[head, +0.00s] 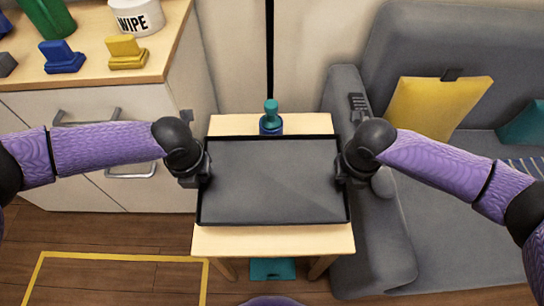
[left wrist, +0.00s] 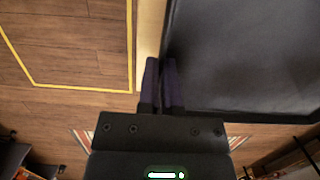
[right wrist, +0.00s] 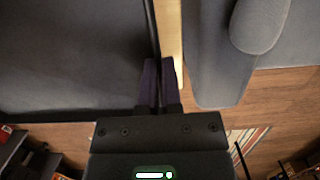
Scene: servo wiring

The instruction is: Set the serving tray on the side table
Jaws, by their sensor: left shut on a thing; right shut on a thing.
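The serving tray (head: 272,185) is a black rectangular tray with a low rim, level over the side table (head: 275,241), a light wooden table. I cannot tell whether the tray touches the tabletop. My left gripper (head: 200,178) is shut on the tray's left rim, and its fingers (left wrist: 161,75) show closed at the edge in the left wrist view. My right gripper (head: 344,178) is shut on the tray's right rim, and its fingers (right wrist: 160,75) show in the right wrist view. Tabletop shows in front of and behind the tray.
A blue and teal object (head: 270,118) stands at the table's back edge, close behind the tray. A grey sofa (head: 375,245) borders the table on the right. A cabinet (head: 150,110) with several items stands at left. Yellow tape (head: 120,256) marks the floor.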

